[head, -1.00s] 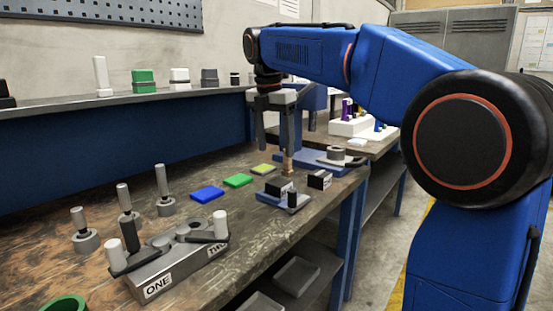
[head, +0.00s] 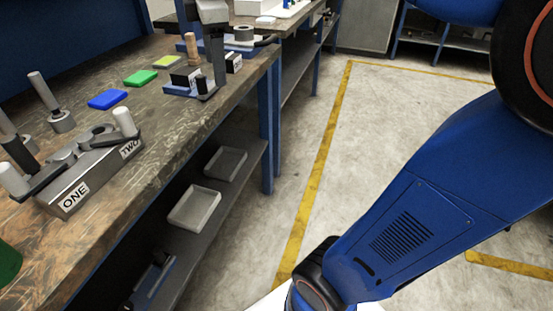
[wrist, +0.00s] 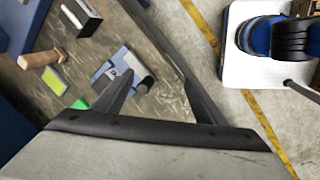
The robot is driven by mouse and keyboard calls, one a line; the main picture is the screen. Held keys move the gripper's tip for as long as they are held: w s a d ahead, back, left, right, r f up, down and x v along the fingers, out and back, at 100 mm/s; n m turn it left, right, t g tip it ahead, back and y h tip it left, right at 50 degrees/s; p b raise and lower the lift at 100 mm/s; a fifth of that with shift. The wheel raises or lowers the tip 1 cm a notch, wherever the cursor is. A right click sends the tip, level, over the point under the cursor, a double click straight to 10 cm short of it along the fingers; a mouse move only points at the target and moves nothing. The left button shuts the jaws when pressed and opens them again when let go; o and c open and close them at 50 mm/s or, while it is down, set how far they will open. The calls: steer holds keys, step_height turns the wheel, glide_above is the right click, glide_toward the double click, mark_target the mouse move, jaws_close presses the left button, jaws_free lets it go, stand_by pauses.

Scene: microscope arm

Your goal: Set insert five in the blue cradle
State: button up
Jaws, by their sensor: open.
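The blue cradle (head: 176,91) is a low blue base near the table's front edge, with dark and grey parts on it. It also shows in the wrist view (wrist: 103,69), ahead of and slightly left of my fingers. My gripper (wrist: 157,76) is open, with nothing between its fingers. In the head view it hangs beside the cradle near the table's edge, partly cut off at the top. I cannot read which thing is insert five.
A wooden peg (head: 192,48) stands behind the cradle. Blue (head: 108,99), green (head: 140,78) and yellow (head: 168,62) pads lie left of it. A grey fixture marked ONE and TWO (head: 90,172) and ringed pins are further left. Trays sit on the lower shelf (head: 230,188).

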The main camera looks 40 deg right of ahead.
steer(key=s+d+f+m+t, duration=0.1)
steer(key=s+f+m, duration=0.6)
steer(key=s+f, duration=0.2)
steer(key=s+d+f+m+t, duration=0.1)
steer(key=s+d+f+m, duration=0.1)
steer(key=s+f+m, duration=0.6)
step_height(320, 180, down, 4)
steer(key=shift+s+d+f+y, duration=0.2)
steer(key=shift+s+d+y, duration=0.1)
steer(key=shift+s, duration=0.85)
